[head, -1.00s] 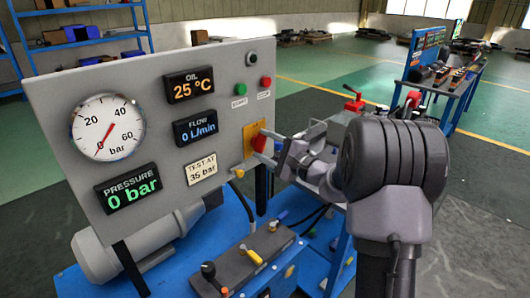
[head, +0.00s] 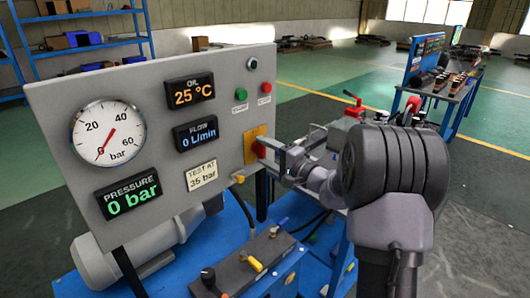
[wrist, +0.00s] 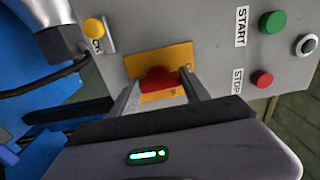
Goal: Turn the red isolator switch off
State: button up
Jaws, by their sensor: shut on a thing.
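The red isolator switch (wrist: 160,78) sits on a yellow plate (wrist: 172,57) on the grey panel. In the wrist view my gripper (wrist: 160,92) has one finger on each side of the red handle and is shut on it. In the head view the gripper (head: 266,147) reaches the yellow plate (head: 251,132) from the right, and only a little red of the switch (head: 259,149) shows beside the fingers. The exact angle of the handle is hard to read.
A green START button (wrist: 272,22) and a red STOP button (wrist: 262,79) are close by on the panel. A yellow knob (wrist: 94,28) is on the other side. Below the panel is a block with levers (head: 250,262). The pressure display (head: 128,193) reads 0 bar.

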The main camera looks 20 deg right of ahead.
jog(key=o, duration=1.4)
jog(key=p+v, duration=0.3)
jog(key=v, duration=1.4)
jog(key=shift+s+d, duration=0.1)
jog(key=shift+s, duration=0.15)
